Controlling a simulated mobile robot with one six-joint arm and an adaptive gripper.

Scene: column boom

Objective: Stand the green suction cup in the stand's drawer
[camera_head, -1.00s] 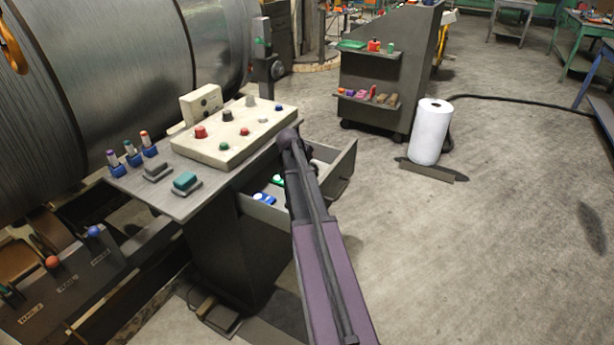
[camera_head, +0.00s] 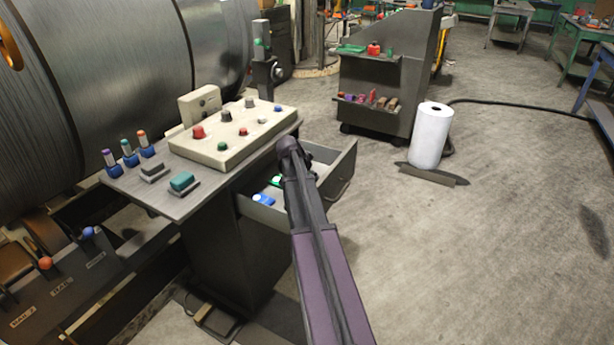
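The stand (camera_head: 232,245) is a dark cabinet with a grey top, and its drawer (camera_head: 338,170) is pulled open on the right side. Inside the drawer, a green item (camera_head: 276,181) and a blue item (camera_head: 263,199) show beside my arm. The green item may be the green suction cup, but it is too small and partly covered to tell, and I cannot tell whether it stands upright. My arm reaches over the drawer and hides much of its inside. My gripper's fingers are hidden behind the arm, so its state and any held thing do not show.
A cream control box (camera_head: 232,138) with several knobs sits on the stand's top. Several small bottles in blue holders (camera_head: 147,151) and a teal-topped block (camera_head: 182,181) stand near its left edge.

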